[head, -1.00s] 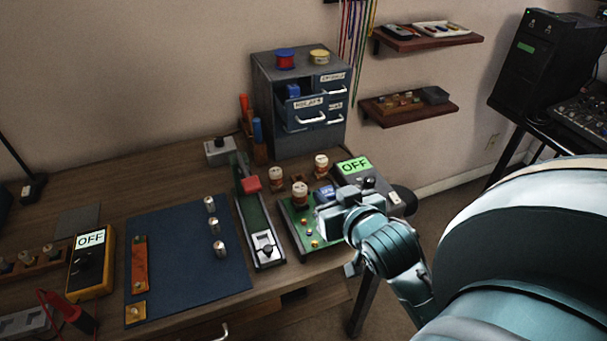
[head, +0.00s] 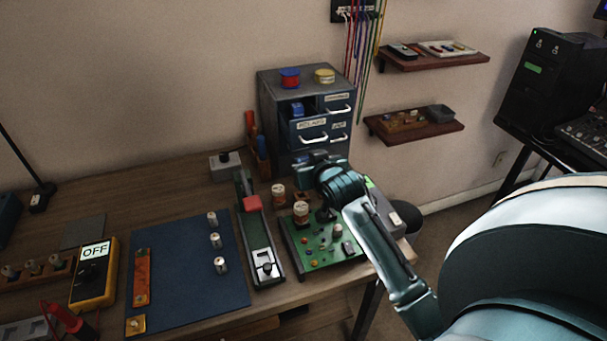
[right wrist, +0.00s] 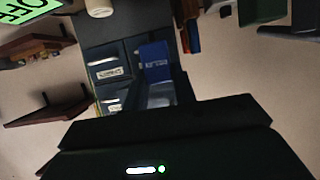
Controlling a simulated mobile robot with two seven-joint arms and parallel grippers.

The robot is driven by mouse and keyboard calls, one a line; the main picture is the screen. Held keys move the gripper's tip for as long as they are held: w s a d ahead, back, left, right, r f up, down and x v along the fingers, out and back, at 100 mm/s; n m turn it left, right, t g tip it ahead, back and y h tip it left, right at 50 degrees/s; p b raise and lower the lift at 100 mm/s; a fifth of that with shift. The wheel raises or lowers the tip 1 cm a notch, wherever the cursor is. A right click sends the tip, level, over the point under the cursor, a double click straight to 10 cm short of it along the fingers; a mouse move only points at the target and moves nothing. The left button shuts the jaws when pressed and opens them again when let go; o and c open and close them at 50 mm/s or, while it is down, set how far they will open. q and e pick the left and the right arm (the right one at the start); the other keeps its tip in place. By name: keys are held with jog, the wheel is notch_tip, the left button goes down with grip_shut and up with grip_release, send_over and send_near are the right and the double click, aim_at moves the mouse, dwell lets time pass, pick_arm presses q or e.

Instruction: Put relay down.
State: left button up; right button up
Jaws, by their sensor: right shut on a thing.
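My right gripper (head: 313,165) is in front of the lower part of the grey drawer cabinet (head: 285,81), raised above the back of the green board (head: 318,257). It is shut on the relay, a blue block with a white label; the relay (right wrist: 155,62) shows in the right wrist view just beyond the gripper body. In the head view the hand hides the relay. A drawer labelled for relays (head: 312,127) stands pulled out, with another blue block (head: 297,108) in it. My left gripper is not in view.
Two labelled cans (head: 301,213) stand near the board. A slider unit (head: 264,262) lies left of it, then a blue mat (head: 187,275) with several knobs. A yellow meter (head: 94,272) reads OFF. Red and yellow spools (head: 324,75) sit on the cabinet. Wall shelves (head: 415,131) are at right.

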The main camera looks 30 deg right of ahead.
aim_at(305, 157)
jog(key=w, duration=0.3)
jog(key=shift+w+d+f, duration=0.1)
jog(key=shift+d+f, duration=0.05)
jog(key=shift+d, duration=0.2)
jog(key=shift+f, duration=0.85)
notch_tip(305, 157, down, 5)
jog(key=shift+r, duration=0.2)
jog(key=shift+f, duration=0.2)
jog(key=shift+f, duration=0.1)
